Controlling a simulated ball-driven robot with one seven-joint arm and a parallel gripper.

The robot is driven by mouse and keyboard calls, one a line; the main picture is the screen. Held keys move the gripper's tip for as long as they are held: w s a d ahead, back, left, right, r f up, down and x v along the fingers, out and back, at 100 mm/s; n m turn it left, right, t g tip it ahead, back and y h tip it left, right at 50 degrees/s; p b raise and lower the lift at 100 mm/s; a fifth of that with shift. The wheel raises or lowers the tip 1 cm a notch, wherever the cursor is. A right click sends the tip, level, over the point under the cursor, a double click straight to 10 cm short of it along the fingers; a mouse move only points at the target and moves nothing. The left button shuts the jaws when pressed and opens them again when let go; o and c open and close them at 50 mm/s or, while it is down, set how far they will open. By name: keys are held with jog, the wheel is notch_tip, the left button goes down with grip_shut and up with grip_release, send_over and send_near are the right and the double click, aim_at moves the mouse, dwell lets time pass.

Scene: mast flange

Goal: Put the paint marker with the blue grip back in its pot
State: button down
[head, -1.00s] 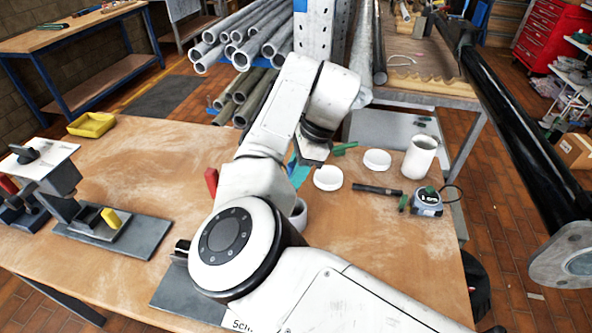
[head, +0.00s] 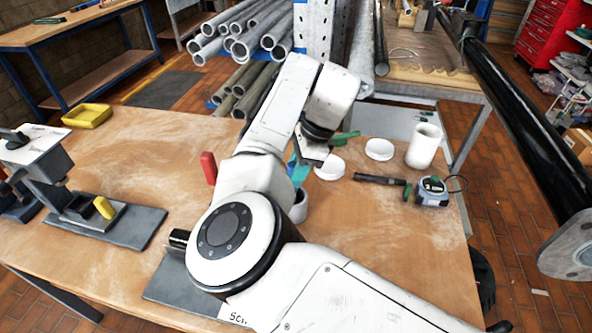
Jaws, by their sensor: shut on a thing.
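My gripper (head: 306,168) hangs over the table at the middle, mostly hidden behind my own wrist. A teal-blue piece (head: 297,172) shows just below the wrist; it looks like part of what my gripper is shut on, the paint marker, but its outline is unclear. A grey-white round pot (head: 300,208) stands just below the teal-blue piece, partly covered by my arm. I cannot tell whether the teal-blue piece is inside the pot or only above or behind it.
Right of my gripper are two white discs (head: 330,168) (head: 380,149), a white cup (head: 423,147), a black cylinder (head: 379,179) and a tape measure (head: 432,191). A red upright piece (head: 208,167) is left of my arm. The table's left middle is clear.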

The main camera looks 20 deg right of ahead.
jog(key=c, duration=0.8)
grip_release()
jog(key=shift+r, duration=0.1)
